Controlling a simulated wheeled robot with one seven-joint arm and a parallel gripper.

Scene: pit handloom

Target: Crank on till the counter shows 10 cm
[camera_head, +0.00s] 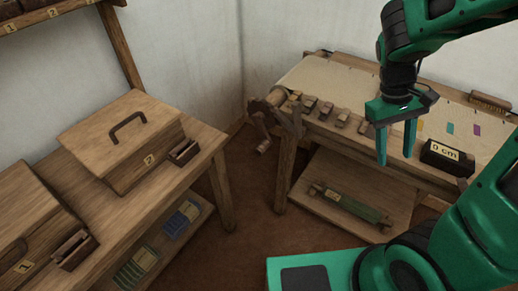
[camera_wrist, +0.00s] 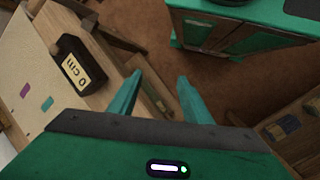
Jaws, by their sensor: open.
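The counter (camera_head: 447,157) is a dark block with a cream label reading "0 cm", on the right part of the loom's front. It also shows in the wrist view (camera_wrist: 79,65) at the upper left. The crank (camera_head: 262,130) is at the loom's left end, with its handle (camera_head: 264,146) hanging low. My gripper (camera_head: 396,145) is open and empty above the loom's front edge, left of the counter and well right of the crank. In the wrist view its two fingers (camera_wrist: 157,98) are apart with nothing between them.
The loom (camera_head: 340,80) carries pale cloth and a row of small wooden blocks (camera_head: 326,110). A lower shelf (camera_head: 330,190) holds a green-and-wood tool. A wooden bench (camera_head: 120,210) with lidded boxes (camera_head: 130,135) stands at left. Brown floor (camera_head: 245,190) is clear between bench and loom.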

